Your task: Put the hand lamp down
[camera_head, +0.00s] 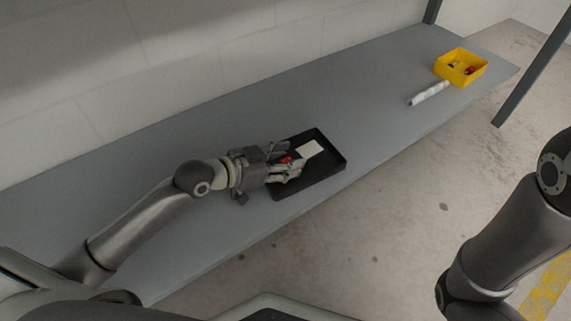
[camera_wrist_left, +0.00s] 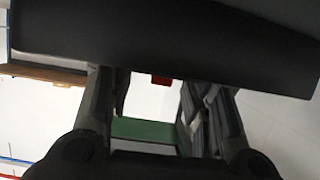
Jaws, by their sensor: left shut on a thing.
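My left gripper (camera_head: 285,170) is over the left half of a black tray (camera_head: 322,184) on the grey bench. Its fingers are closed around a mostly hidden thing, which I take to be the hand lamp. Only a small red part of this hand lamp (camera_head: 285,160) shows between the fingers. A small red piece also shows between the fingers in the left wrist view. I cannot tell whether the lamp touches the tray. A white flat piece (camera_head: 309,150) lies at the tray's far side, just beyond the fingertips. My right gripper is out of view.
A yellow bin (camera_head: 441,72) with small items, one red, stands at the bench's far right end. A white roll (camera_head: 428,94) lies in front of it. The bench (camera_head: 215,118) is clear behind the tray and between tray and roll. A wall runs behind.

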